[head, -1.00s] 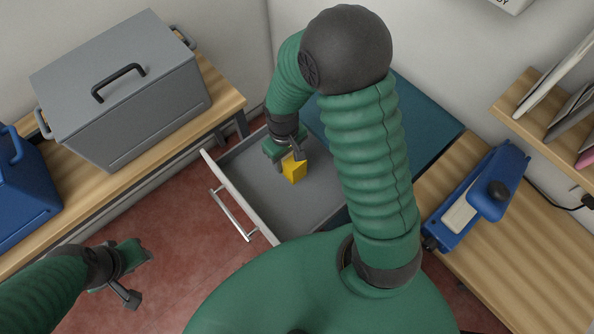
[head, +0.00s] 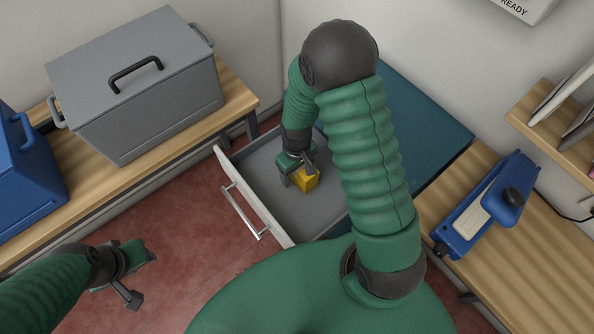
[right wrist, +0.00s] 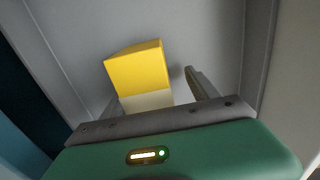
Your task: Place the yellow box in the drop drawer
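The yellow box (head: 306,180) is inside the open grey drop drawer (head: 262,203), near its middle. It appears to sit on the drawer floor. In the right wrist view the box (right wrist: 137,70) shows a yellow face and a cream one. My right gripper (head: 299,175) is down in the drawer at the box. Its fingers are spread, with a visible gap between the box and the right-hand finger (right wrist: 201,84). The other finger is mostly hidden behind the box and palm. My left gripper (head: 140,275) is open and empty over the red floor, left of the drawer.
A grey lidded case (head: 145,95) and a blue container (head: 28,175) stand on the wooden bench at left. The teal cabinet top (head: 425,125) is behind my right arm. A blue device (head: 485,208) lies on the right wooden counter. The drawer's front-left floor is clear.

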